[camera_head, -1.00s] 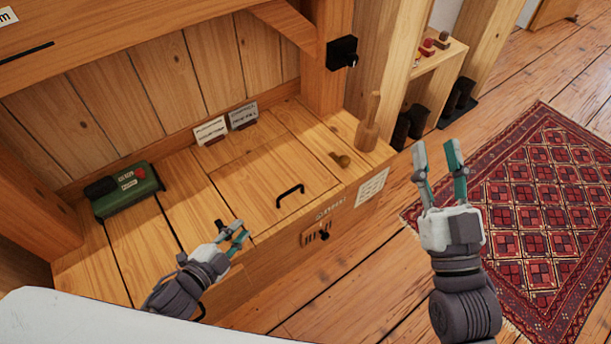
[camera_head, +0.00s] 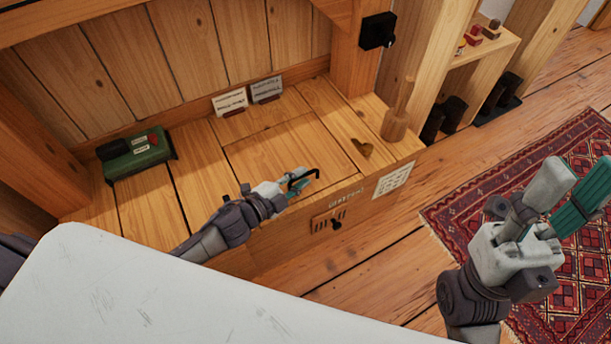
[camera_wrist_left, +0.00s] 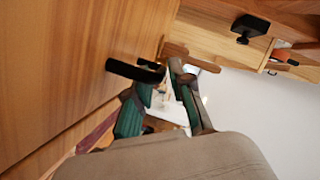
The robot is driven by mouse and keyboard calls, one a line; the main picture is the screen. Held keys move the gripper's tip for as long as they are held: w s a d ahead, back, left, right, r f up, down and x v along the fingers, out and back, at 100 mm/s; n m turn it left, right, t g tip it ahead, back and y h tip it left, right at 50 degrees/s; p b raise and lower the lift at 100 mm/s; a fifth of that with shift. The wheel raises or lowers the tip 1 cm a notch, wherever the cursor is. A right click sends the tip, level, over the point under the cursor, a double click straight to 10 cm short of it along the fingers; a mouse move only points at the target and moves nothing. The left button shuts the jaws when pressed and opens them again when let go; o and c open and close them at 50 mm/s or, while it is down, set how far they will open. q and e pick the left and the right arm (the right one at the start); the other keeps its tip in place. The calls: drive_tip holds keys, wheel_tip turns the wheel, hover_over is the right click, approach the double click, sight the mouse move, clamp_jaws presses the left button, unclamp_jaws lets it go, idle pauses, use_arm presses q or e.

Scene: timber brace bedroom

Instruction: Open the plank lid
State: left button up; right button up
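The plank lid (camera_head: 262,155) is a square wooden panel lying flat and closed in the bench top. A black bar handle (camera_head: 304,174) stands near its front edge; it also shows in the left wrist view (camera_wrist_left: 133,71). My left gripper (camera_head: 298,182) is at the handle, low over the front of the lid. In the left wrist view its green-padded fingers (camera_wrist_left: 164,74) are apart, with the handle's end at one fingertip; I cannot tell whether they touch. My right gripper (camera_head: 590,180) is open and empty above the rug, away from the lid.
A green box (camera_head: 140,156) sits on the left of the bench. Two small cards (camera_head: 230,103) stand behind the lid. A wooden peg (camera_head: 396,118) stands at the right corner, near a small wooden knob (camera_head: 362,148). A latch (camera_head: 336,224) is on the front panel.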

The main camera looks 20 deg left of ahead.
use_arm(q)
drive_tip(key=shift+x, duration=1.25)
clamp_jaws()
